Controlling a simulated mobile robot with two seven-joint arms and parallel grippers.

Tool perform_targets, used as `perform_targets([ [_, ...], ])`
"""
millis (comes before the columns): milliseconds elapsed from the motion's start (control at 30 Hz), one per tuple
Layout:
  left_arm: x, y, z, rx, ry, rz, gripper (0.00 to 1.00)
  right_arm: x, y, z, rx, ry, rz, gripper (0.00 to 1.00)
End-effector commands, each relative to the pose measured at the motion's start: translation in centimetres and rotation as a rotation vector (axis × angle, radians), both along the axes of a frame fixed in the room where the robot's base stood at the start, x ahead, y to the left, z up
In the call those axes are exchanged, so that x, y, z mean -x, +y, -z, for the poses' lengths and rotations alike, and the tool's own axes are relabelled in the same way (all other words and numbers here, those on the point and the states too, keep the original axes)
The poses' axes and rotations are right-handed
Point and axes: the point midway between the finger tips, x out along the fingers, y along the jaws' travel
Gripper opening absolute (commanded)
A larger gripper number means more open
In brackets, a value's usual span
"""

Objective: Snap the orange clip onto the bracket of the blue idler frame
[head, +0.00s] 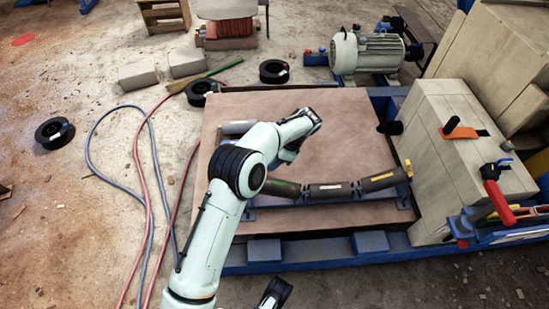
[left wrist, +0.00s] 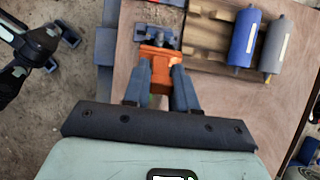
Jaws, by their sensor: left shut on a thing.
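The orange clip (left wrist: 158,52) is held between the fingers of my left gripper (left wrist: 162,67) in the left wrist view. A grey-blue bracket (left wrist: 157,33) lies just beyond the clip; I cannot tell whether they touch. In the head view the blue idler frame (head: 335,201) lies on the brown board, carrying dark rollers (head: 330,190). Its left end, the clip and my left fingers are hidden behind my left arm. My right gripper (left wrist: 60,50) shows at the left of the left wrist view, fingers apart; its dark part shows at the head view's bottom edge (head: 275,292).
A blue beam (head: 315,249) runs along the near side. Pale blocks (head: 440,185) and a red clamp (head: 497,200) stand right. Hoses (head: 150,190) cross the floor left.

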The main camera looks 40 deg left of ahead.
Motion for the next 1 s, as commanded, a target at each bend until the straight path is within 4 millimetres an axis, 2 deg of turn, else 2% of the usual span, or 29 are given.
perform_targets([
  [200,0.7,0.9,2.1,-0.001,0.001,-0.002,0.0,-0.8,-0.4,0.7,0.011,-0.021,0.009,0.61],
  [433,1.2,1.4,3.4,-0.001,0.0,-0.002,0.0,-1.3,-0.7,1.0,0.018,-0.035,0.014,0.61],
  [1000,1.3,1.6,3.8,0.0,-0.002,-0.001,0.0,-1.5,-0.8,1.0,0.02,-0.041,0.017,0.61],
])
